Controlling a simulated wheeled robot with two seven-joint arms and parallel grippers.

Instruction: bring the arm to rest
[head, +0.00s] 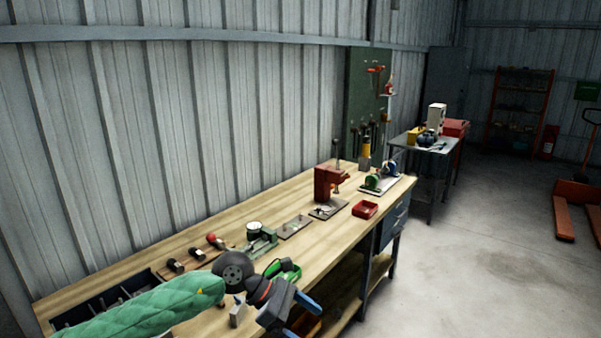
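My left arm comes in from the lower left in a green quilted sleeve. Its dark wrist ends in my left gripper (303,317), low in the picture over the front edge of the wooden workbench (205,245). Its two blue fingers stand apart, with nothing seen held between them. Part of the lower finger is cut off by the picture's edge. A green and black item (287,268) lies on the bench just behind the wrist, partly hidden by it. My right gripper is not in view.
On the bench are a red press (327,184), a red tray (364,209), a dial gauge stand (258,238) and red-knobbed tools (214,241). A side table (428,149) stands beyond. The floor at right is clear up to an orange pallet truck (566,212).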

